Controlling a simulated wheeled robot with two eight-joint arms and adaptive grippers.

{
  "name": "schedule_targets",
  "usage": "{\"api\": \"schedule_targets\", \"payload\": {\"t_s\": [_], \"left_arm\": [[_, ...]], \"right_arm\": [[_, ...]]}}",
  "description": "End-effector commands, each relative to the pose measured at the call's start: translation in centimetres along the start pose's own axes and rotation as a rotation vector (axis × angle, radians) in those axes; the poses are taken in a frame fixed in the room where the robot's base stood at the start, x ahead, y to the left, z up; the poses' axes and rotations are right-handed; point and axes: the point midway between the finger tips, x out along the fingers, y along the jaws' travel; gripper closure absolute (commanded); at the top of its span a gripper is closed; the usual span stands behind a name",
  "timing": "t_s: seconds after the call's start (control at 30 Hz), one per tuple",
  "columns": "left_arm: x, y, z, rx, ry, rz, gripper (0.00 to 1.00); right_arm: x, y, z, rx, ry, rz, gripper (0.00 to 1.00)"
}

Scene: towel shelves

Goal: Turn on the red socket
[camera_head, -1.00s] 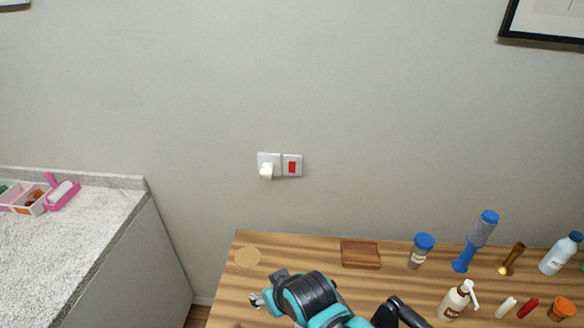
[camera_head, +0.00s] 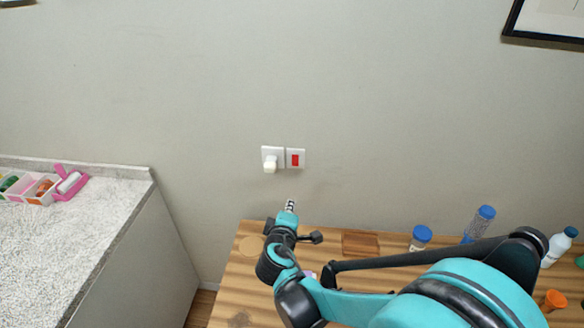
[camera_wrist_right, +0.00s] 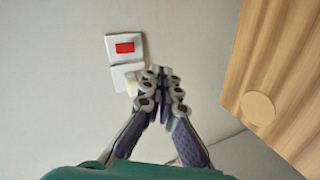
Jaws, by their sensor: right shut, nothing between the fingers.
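The red socket switch (camera_head: 295,159) is a red rocker on a white wall plate, right of a white socket with a white plug (camera_head: 270,164) in it. In the right wrist view the red switch (camera_wrist_right: 125,48) is at the upper left, with the plug's plate just below it. My right gripper (camera_head: 291,204) is below the switch in the head view, apart from it. My left gripper is not in view.
A wooden table (camera_head: 225,290) stands below the switch, with a wooden block (camera_head: 360,243), a blue-lidded jar (camera_head: 421,236) and bottles to the right. A speckled counter (camera_head: 60,235) with a pink-edged tray is at left. The wall around the switch is bare.

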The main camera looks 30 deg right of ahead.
Motion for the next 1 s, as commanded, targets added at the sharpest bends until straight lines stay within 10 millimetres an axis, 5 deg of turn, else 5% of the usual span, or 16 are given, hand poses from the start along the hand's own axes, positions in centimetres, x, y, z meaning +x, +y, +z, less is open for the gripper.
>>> {"api": "schedule_targets", "payload": {"t_s": [0.3,0.77,1.0], "left_arm": [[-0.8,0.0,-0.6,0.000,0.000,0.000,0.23],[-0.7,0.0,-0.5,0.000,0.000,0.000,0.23],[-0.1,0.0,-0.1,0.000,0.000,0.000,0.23]], "right_arm": [[1.2,2.0,-1.7,-0.231,0.027,0.180,1.00],[1.5,2.1,-1.8,-0.248,0.027,0.193,1.00],[4.7,2.6,-1.8,-0.246,0.024,0.193,1.00]]}}
